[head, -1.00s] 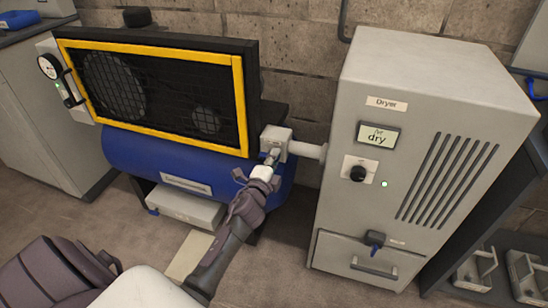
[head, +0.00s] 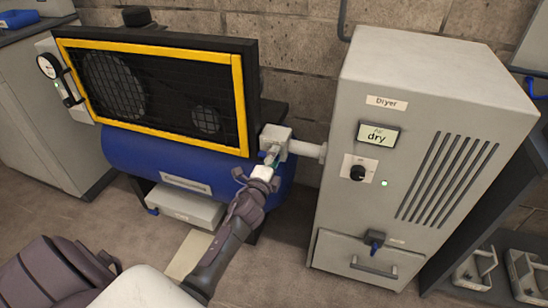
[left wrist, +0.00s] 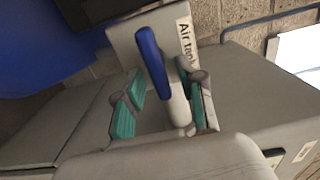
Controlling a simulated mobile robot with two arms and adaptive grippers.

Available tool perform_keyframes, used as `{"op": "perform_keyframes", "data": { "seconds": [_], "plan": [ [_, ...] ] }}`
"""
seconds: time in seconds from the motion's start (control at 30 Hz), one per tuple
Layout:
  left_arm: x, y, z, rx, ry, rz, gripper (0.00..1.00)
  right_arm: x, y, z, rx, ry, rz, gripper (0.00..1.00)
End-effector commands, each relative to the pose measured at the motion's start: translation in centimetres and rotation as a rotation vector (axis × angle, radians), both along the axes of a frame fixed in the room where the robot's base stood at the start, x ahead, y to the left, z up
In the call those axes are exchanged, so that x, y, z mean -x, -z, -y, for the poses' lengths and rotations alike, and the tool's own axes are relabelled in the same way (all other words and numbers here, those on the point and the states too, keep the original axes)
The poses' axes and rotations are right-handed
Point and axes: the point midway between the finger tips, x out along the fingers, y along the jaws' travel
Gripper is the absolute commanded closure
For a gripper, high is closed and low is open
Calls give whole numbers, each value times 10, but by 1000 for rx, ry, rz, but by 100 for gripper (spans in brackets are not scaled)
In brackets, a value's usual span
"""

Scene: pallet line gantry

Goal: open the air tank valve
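The air tank valve is a pale box (head: 276,135) at the right end of the blue tank, with a pipe running right to the dryer. In the left wrist view its blue lever (left wrist: 152,62) stands nearly upright, slightly tilted, beside a label reading "Air tank" (left wrist: 187,42). My left gripper (head: 271,158) is at the valve. In the left wrist view the left gripper (left wrist: 160,88) is open, its teal-padded fingers on either side of the lever's lower part, with gaps visible. In the head view the gripper hides the lever. My right gripper is not in view.
The blue tank (head: 130,150) lies under a yellow-framed fan grille (head: 150,95). The grey dryer cabinet (head: 410,120) stands close on the right, its display reading "dry". A gauge (head: 48,66) is at the far left. The floor in front is mostly clear.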

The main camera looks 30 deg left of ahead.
Motion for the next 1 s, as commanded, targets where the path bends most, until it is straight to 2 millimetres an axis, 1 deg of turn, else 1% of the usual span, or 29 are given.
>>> {"op": "perform_keyframes", "data": {
  "seconds": [0.17,0.27,0.37,0.6,0.7,0.83,1.0],
  "plan": [
    [0,-1,0,1,-1,1,61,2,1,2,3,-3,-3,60],
    [6,-1,1,2,0,1,61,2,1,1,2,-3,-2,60],
    [19,0,4,2,0,0,61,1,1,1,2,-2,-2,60],
    [70,1,17,1,-1,-2,61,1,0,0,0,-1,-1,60],
    [89,1,22,2,0,-1,61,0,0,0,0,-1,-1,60],
    [106,1,25,3,-2,-1,61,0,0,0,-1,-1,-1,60],
    [116,0,28,1,0,0,61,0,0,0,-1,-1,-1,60]
  ]
}}
